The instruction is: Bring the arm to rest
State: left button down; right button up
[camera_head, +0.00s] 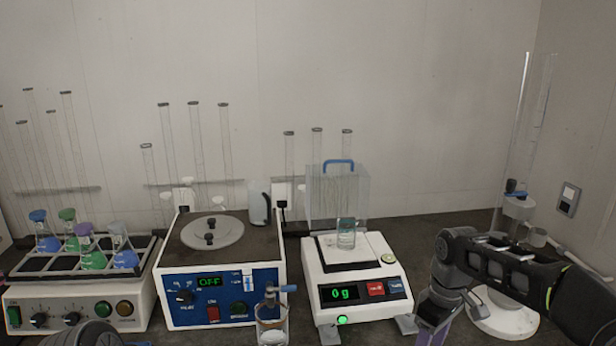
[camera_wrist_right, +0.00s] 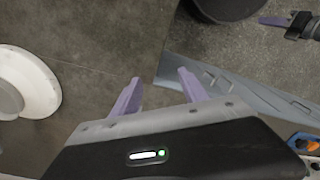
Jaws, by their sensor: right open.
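My right arm comes in from the right in the head view. Its gripper (camera_head: 432,328) points down right of the balance, with the fingertips near or past the lower picture edge. In the right wrist view the two purple fingers (camera_wrist_right: 160,92) stand apart with nothing between them. In that view's top right corner, a purple finger and a dark body look like my left gripper (camera_wrist_right: 280,21); its opening cannot be made out. A dark rounded part at the head view's lower left seems to be my left arm.
A balance (camera_head: 325,292) reading 0 g carries a glass beaker (camera_head: 346,238). A white round base (camera_head: 515,322) lies close behind my right arm.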

jog(key=s+a+f+m+y, duration=0.1)
jog(key=s+a+f+y, duration=0.15)
jog(key=a+f, duration=0.55)
jog(key=s+a+f+m+y, duration=0.1)
jog(key=s+a+f, duration=0.3)
jog(key=f, duration=0.7)
jog(key=s+a+f+m, duration=0.3)
jog(key=s+f, duration=0.3)
jog(key=s, duration=0.4)
jog(key=s+a+f+m, duration=0.3)
jog(key=s+f+m, duration=0.1)
jog(key=s+f, duration=0.3)
jog(key=s, duration=0.2)
jog(key=shift+s+f+m+t, duration=0.15)
jog(key=shift+s+m+t, duration=0.15)
jog(key=shift+s+t, duration=0.1)
